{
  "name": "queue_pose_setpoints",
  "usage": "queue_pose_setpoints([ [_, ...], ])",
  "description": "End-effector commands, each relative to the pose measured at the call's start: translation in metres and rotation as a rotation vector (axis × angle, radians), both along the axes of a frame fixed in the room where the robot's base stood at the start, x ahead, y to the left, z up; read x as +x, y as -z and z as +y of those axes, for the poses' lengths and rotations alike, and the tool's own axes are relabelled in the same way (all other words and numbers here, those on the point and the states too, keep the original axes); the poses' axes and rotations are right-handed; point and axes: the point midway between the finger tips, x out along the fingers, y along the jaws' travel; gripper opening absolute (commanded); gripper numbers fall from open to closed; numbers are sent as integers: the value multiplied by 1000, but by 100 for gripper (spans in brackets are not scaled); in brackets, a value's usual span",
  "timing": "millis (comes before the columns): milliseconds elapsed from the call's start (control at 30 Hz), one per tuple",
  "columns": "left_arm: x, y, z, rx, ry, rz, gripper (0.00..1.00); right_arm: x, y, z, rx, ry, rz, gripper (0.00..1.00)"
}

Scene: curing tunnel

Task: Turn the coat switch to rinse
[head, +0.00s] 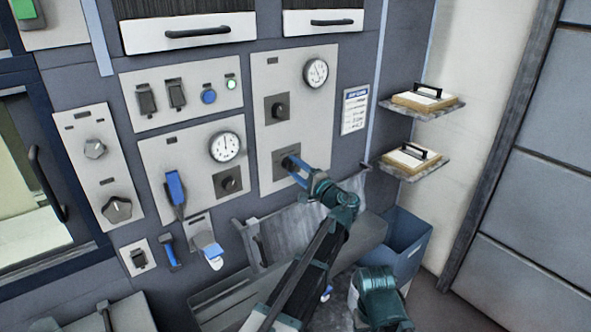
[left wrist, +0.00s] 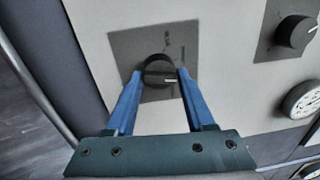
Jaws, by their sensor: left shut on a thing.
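A black rotary switch (left wrist: 158,72) on a dark square plate (left wrist: 128,46) sits between the two blue fingers of my left gripper (left wrist: 156,76), which is shut on it. A white pointer mark on its face points right in the left wrist view. The lettering on the plate is too small to read. In the head view my left gripper (head: 293,166) reaches this switch at the lower part of the tall light panel (head: 262,120), and its fingers partly hide the switch. My right gripper does not show.
Above it on that panel are another dark knob (head: 279,108) and a round gauge (head: 316,73). To the left are a blue-handled lever (head: 175,190) and a second gauge panel (head: 155,155). A blue bin (head: 405,250) stands below.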

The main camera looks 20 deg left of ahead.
Motion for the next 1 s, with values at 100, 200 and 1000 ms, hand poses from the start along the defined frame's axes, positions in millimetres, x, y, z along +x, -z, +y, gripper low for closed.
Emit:
queue_pose_setpoints([
  [100, -1, 2, -1, 62, 3, 88, 0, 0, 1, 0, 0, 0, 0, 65],
  [200, -2, 2, -1, 119, 2, 162, 0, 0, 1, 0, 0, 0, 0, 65],
  [1000, -4, 3, 1, 518, 3, 672, 0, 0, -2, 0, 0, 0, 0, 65],
])
